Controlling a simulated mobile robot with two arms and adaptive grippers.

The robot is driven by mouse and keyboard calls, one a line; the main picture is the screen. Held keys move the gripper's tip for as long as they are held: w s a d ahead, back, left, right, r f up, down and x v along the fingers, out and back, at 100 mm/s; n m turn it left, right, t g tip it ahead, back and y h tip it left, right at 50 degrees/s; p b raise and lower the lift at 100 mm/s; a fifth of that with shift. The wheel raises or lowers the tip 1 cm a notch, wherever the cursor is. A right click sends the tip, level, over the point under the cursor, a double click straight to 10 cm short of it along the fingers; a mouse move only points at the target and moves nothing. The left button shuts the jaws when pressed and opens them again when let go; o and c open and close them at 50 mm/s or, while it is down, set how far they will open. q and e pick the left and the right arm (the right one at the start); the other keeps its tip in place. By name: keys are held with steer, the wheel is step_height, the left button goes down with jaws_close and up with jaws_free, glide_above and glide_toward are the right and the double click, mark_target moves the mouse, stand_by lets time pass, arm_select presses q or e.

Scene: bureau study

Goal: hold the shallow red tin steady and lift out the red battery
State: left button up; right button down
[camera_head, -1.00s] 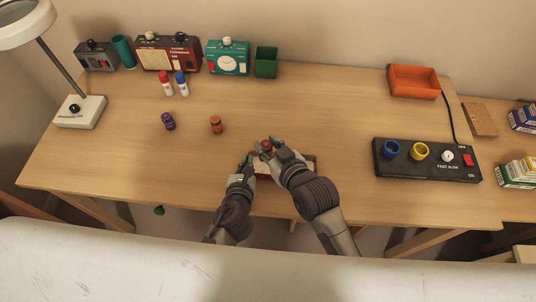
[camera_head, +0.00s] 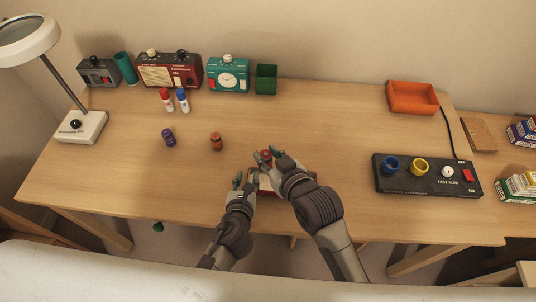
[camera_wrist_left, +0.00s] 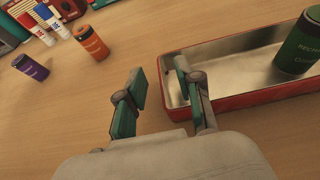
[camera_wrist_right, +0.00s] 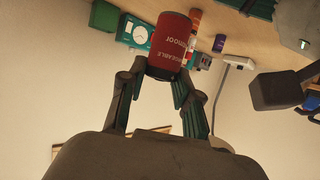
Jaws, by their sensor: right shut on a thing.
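The shallow red tin (camera_wrist_left: 235,99) lies on the desk at its front edge, with a green battery (camera_wrist_left: 300,47) standing inside. In the head view the tin is mostly hidden by my grippers. My left gripper (camera_wrist_left: 160,82) is open at the tin's near-left wall, one finger outside it and the other over its rim; the fingers are apart. My right gripper (camera_wrist_right: 159,88) is shut on the red battery (camera_wrist_right: 170,42). In the head view the red battery (camera_head: 266,155) shows at the right gripper's fingertips, over the tin area.
An orange battery (camera_head: 216,141) and a purple battery (camera_head: 168,137) stand left of the tin. A black control panel (camera_head: 425,177) lies to the right, an orange tray (camera_head: 412,98) behind it. Radios, a clock and a lamp (camera_head: 80,127) line the back and left.

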arm_select(q)
steer(key=v, duration=1.2)
